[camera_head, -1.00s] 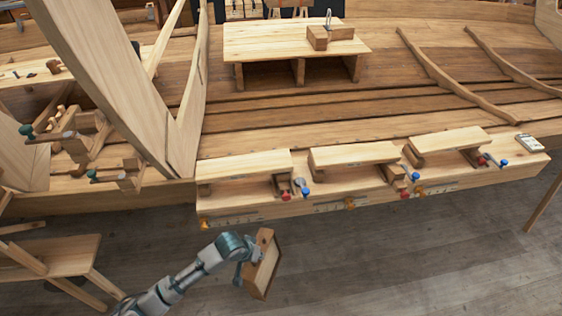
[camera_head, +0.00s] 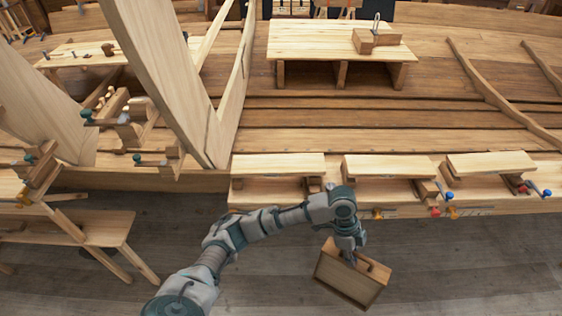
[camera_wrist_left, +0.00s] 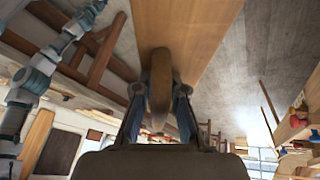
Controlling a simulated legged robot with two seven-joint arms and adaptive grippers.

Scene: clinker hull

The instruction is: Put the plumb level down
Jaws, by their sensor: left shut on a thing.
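The plumb level (camera_head: 350,283) is a wooden, box-like piece with a raised rim. It hangs tilted over the grey floor in front of the bench, at the lower right of the head view. My left gripper (camera_head: 347,254) is shut on its wooden handle. In the left wrist view the fingers (camera_wrist_left: 159,105) close on both sides of the rounded handle (camera_wrist_left: 160,75), with the level's pale broad board (camera_wrist_left: 188,28) beyond. My right gripper is not in view.
A long bench along the hull carries three raised blocks (camera_head: 279,164) with red and blue clamps (camera_head: 447,196). A small table (camera_head: 340,40) stands behind it with a wooden block (camera_head: 377,40). A stool (camera_head: 95,228) stands at the left. The floor (camera_head: 470,265) at right is clear.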

